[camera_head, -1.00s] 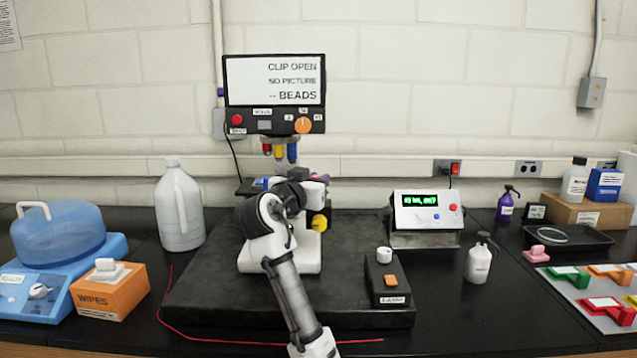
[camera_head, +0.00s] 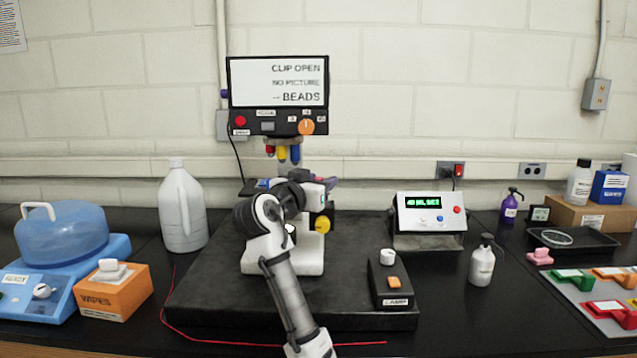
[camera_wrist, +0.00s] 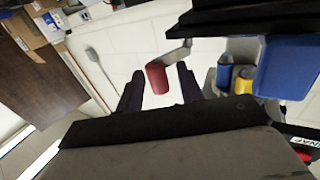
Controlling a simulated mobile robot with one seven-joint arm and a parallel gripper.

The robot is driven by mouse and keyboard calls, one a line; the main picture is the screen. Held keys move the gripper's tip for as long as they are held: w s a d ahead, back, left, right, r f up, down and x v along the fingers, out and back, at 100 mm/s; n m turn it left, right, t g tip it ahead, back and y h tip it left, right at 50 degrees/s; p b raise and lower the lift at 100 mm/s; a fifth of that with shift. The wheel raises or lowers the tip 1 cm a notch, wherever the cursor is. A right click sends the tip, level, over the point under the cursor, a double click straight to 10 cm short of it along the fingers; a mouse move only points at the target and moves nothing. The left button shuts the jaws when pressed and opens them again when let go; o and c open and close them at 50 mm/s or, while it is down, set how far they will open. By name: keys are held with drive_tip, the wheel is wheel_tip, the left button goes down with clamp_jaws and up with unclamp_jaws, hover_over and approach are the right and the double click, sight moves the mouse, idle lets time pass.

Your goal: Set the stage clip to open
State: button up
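The microscope (camera_head: 297,258) stands on a dark mat, and its screen (camera_head: 290,80) reads "CLIP OPEN", "NO PICTURE" and "BEADS". In the wrist view a red cylindrical knob (camera_wrist: 157,80) on a short grey arm looks like the stage clip's lever. My gripper (camera_wrist: 159,70) has its two dark fingers apart, one on each side of the knob, with gaps showing. I cannot tell how far the knob is from the fingers in depth. In the head view my gripper (camera_head: 328,184) is at the stage, and my arm hides most of the stage and the clip.
Red, yellow and blue objectives (camera_head: 282,153) hang above the stage. A yellow focus knob (camera_head: 322,225) is right of my wrist. A lamp box (camera_head: 392,285) and a digital readout box (camera_head: 429,218) stand to the right. A white jug (camera_head: 183,210) stands left.

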drive_tip(key=b+v, duration=0.4)
drive_tip(key=v, duration=1)
drive_tip(key=shift+w, duration=0.1)
